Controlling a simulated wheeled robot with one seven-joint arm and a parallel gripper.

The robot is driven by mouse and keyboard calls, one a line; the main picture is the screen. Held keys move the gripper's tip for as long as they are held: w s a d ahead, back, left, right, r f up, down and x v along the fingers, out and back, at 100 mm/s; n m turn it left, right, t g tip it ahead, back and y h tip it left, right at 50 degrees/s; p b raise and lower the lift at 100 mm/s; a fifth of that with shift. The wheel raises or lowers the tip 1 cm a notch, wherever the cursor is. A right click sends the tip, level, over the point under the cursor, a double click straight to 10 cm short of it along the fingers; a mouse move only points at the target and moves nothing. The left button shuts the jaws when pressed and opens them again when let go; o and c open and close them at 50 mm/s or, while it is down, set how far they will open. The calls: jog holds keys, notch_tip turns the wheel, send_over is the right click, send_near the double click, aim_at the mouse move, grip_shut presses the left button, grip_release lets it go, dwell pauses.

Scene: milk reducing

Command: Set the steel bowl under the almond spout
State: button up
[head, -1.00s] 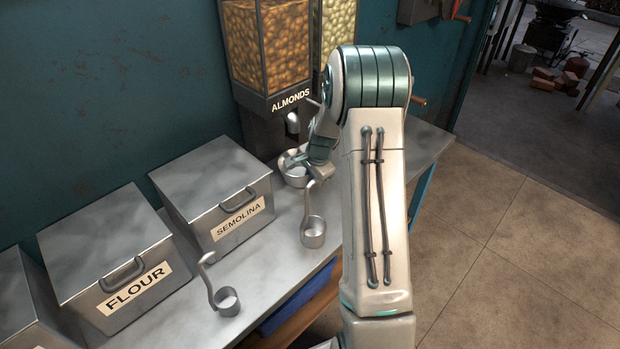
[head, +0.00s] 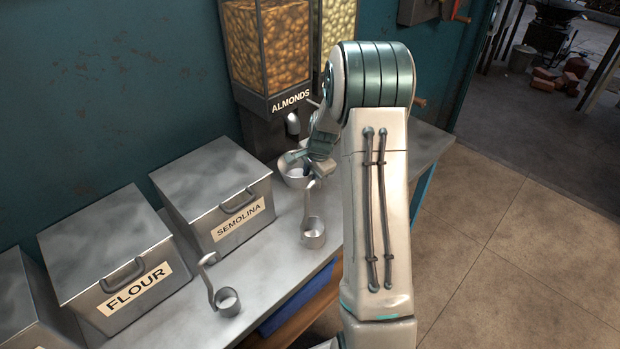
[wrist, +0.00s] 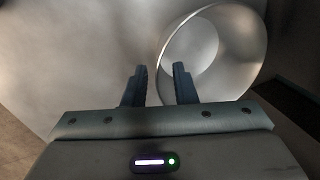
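The steel bowl (head: 291,180) stands upright on the counter, below the almond spout (head: 293,123). My gripper (head: 298,157) is at the bowl's rim and hides part of it. In the wrist view the bowl (wrist: 235,60) is at the upper right. My gripper (wrist: 160,78) has its two fingers apart there, with a clear gap between them. The right finger overlaps the bowl's near rim and the left finger is outside it. I cannot tell whether either finger touches the bowl.
A scoop (head: 313,235) stands close in front of the bowl, another (head: 228,300) farther left. The semolina box (head: 215,200) and flour box (head: 110,260) line the counter (head: 275,265). The almond dispenser (head: 268,95) rises behind the bowl. Open floor lies right.

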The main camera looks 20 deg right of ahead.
jog(key=shift+v, duration=2.65)
jog(key=shift+r, duration=0.1)
